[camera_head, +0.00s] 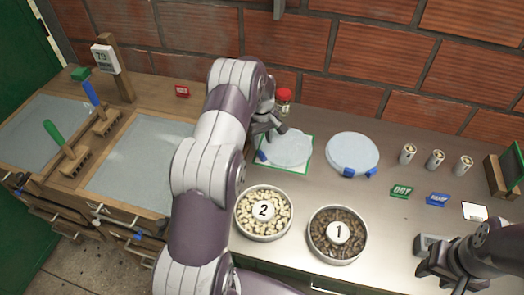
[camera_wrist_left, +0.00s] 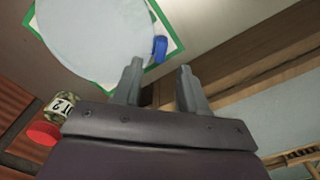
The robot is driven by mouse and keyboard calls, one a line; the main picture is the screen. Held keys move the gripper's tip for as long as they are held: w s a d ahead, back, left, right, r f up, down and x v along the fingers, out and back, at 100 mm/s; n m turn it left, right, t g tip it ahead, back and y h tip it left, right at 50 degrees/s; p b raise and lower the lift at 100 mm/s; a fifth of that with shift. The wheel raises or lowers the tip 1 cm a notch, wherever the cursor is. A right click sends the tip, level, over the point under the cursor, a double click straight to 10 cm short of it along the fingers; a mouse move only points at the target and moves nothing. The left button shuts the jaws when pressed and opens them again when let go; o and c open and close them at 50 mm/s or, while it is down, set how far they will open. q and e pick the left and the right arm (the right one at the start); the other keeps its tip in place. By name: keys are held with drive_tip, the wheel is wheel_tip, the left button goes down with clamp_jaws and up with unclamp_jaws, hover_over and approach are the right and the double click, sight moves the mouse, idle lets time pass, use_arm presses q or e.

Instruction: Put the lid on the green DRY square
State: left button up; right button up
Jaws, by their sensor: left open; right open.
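A round pale grey lid (camera_head: 291,146) with a blue tab (camera_head: 262,156) lies flat on the green-bordered white square (camera_head: 297,171). In the left wrist view, the lid (camera_wrist_left: 92,38) covers most of the square, whose green edge (camera_wrist_left: 172,22) shows around it, and the blue tab (camera_wrist_left: 160,48) sits at its rim. My left gripper (camera_head: 272,130) is open and empty by the lid's far left side. Its two fingers (camera_wrist_left: 160,82) are apart near the rim and tab. My right gripper (camera_head: 428,262) is open and empty at the front right, away from the lid.
A second pale round disc (camera_head: 352,151) with blue tabs lies to the right. Bowls marked 2 (camera_head: 263,228) and 1 (camera_head: 322,250) stand in front. A red-capped jar (camera_head: 284,100) stands behind. A green DRY sign (camera_head: 401,191), blue sign (camera_head: 437,199) and several small cups (camera_head: 436,159) are right.

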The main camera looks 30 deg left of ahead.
use_arm(q)
drive_tip(key=s+d+r+m, duration=0.45)
drive_tip(key=d+r, duration=0.25)
drive_tip(key=r, duration=0.3)
drive_tip(key=s+d+r+m, duration=0.1)
drive_tip(key=s+d+m, duration=0.3)
drive_tip(key=s, duration=0.5)
drive_tip(key=s+d+r+m+t, duration=0.1)
drive_tip(key=s+d+m, duration=0.2)
drive_tip(key=s, duration=0.7)
drive_tip(key=shift+d+m+b, duration=0.35)
drive_tip(key=shift+d+b, duration=0.1)
drive_tip(key=shift+d, duration=0.55)
drive_tip(key=shift+s+r, duration=0.1)
drive_tip(key=shift+s, duration=0.1)
drive_tip(key=shift+a, duration=0.1)
